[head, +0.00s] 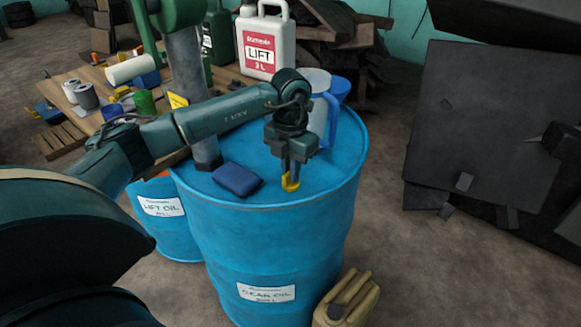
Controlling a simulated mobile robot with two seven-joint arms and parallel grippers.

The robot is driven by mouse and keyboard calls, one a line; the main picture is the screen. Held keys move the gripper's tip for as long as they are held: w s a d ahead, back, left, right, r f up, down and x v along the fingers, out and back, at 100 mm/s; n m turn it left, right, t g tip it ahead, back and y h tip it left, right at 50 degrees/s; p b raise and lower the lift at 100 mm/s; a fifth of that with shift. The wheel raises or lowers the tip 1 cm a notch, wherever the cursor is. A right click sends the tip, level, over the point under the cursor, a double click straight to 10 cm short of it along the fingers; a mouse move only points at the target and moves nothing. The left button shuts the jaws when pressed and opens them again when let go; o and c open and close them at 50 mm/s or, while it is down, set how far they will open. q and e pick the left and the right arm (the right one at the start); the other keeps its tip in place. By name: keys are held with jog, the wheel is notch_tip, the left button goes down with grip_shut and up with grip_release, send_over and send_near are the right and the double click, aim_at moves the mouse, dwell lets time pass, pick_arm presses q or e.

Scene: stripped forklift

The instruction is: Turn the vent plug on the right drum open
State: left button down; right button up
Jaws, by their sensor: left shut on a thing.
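The right drum (275,240) is blue, with a white "GEAR OIL" label (266,292) on its front. My right gripper is not in view.
A dark blue cloth-like pad (237,179), a grey-green pump column (188,90) and a clear jug with blue handle (331,120) stand around the gripper. A "LIFT OIL" drum (165,222) is left, a tan can (347,299) on the floor in front. Dark panels (480,130) stand right.

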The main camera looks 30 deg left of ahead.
pick_arm(q)
jog(key=shift+n, duration=0.3)
jog(key=c, duration=1.5)
grip_release()
jog(key=shift+r, duration=6.6)
jog(key=shift+d, duration=0.1)
